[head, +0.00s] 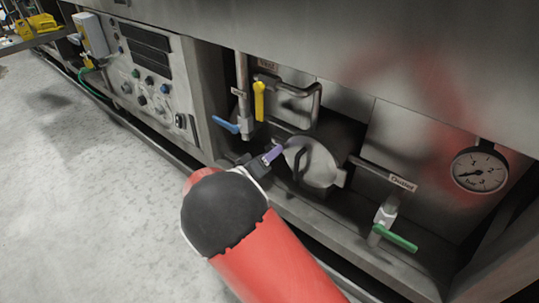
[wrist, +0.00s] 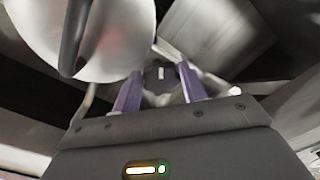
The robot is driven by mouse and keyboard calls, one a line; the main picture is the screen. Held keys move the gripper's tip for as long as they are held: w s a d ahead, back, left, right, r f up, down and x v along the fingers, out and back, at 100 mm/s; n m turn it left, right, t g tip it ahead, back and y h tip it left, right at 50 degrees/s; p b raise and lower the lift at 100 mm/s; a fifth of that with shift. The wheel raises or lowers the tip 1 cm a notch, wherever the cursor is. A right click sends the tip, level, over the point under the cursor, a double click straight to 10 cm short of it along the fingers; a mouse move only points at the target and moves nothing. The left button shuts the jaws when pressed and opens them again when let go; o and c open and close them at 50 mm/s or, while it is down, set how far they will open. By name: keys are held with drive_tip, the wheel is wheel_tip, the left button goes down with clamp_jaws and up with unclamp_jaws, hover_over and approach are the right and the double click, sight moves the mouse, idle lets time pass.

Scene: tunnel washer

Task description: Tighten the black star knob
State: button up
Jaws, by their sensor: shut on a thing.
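My gripper (head: 274,152) has purple fingers and reaches the left side of a round metal lid (head: 318,163). In the wrist view, the fingers of my gripper (wrist: 159,82) stand on both sides of a small dark part with a white mark, which looks like the black star knob (wrist: 158,73). The gripper is shut on it. Much of the knob is hidden by the fingers and gripper body, and I cannot make it out in the head view. The lid (wrist: 115,35) fills the upper left of the wrist view, with a dark bar handle (wrist: 75,35) across it.
A blue-handled valve (head: 226,125) and a yellow lever (head: 259,101) are above the lid, by bent pipes. A green-handled outlet valve (head: 393,237) and pressure gauge (head: 480,170) are to the right. A control panel (head: 145,75) is at left. The floor (head: 70,180) is clear.

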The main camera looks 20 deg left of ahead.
drive_tip(key=m, duration=0.6)
drive_tip(key=shift+a+f+m, duration=0.1)
drive_tip(key=shift+a+m, duration=0.05)
drive_tip(key=shift+m, duration=0.15)
idle(0.3)
drive_tip(key=o, duration=1)
drive_tip(key=shift+c, duration=0.2)
drive_tip(key=v, duration=0.7)
drive_tip(key=shift+s, duration=0.35)
drive_tip(key=shift+a, duration=0.15)
